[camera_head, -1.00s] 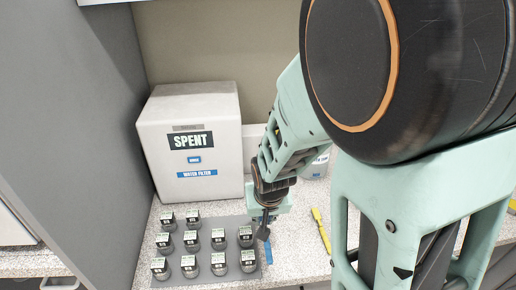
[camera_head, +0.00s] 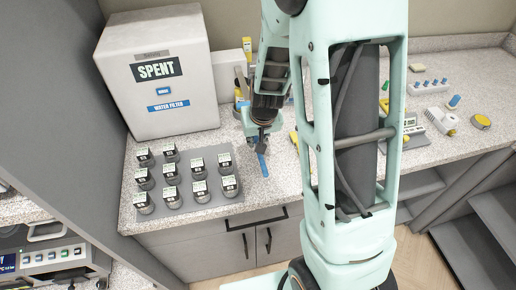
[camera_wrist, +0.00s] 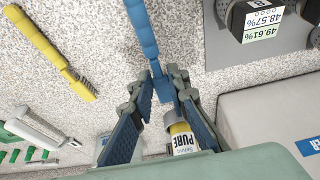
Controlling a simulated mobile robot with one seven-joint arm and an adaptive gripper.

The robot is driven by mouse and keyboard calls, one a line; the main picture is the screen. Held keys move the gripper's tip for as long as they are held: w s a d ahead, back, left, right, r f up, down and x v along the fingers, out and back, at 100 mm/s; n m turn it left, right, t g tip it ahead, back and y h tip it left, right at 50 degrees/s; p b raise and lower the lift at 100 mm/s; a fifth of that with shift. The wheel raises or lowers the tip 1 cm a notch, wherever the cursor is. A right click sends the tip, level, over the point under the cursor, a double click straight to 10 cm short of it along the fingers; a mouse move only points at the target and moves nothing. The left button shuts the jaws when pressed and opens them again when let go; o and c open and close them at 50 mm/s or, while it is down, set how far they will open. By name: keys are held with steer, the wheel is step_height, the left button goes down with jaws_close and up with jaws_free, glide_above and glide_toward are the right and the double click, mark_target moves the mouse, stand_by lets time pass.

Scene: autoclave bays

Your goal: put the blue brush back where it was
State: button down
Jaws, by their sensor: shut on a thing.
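The blue brush (camera_head: 262,163) is in my gripper (camera_head: 262,138), over the speckled counter just right of the grey tray. In the wrist view the blue brush (camera_wrist: 145,32) runs from the top of the picture down between the two fingers of my gripper (camera_wrist: 160,88), which is shut on it. Its lower end is partly hidden by the fingers. Whether the brush touches the counter I cannot tell. A yellow brush (camera_wrist: 48,50) lies on the counter apart from it, left in the wrist view.
A grey tray (camera_head: 205,205) of several labelled jars is left of my gripper. The white SPENT box (camera_head: 160,85) stands behind it. A PURE-labelled container (camera_wrist: 183,140) is close to the fingers in the wrist view. Small items, including a yellow tape (camera_head: 481,121), lie far right.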

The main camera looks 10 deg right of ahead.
steer(key=shift+w+d+f+b, duration=0.15)
steer(key=shift+f+b, duration=0.65)
steer(key=shift+f, duration=0.2)
steer(key=shift+w+d+f+b, duration=0.15)
steer(key=shift+f+b, duration=0.65)
steer(key=shift+f, duration=0.2)
steer(key=shift+f, duration=0.1)
steer(key=c, duration=1.8)
jaws_free()
steer(key=shift+c, duration=0.2)
steer(key=shift+r, duration=0.35)
steer(key=p+v, duration=0.1)
steer(key=v, duration=1)
steer(key=shift+s+r, duration=0.2)
steer(key=shift+r, duration=0.05)
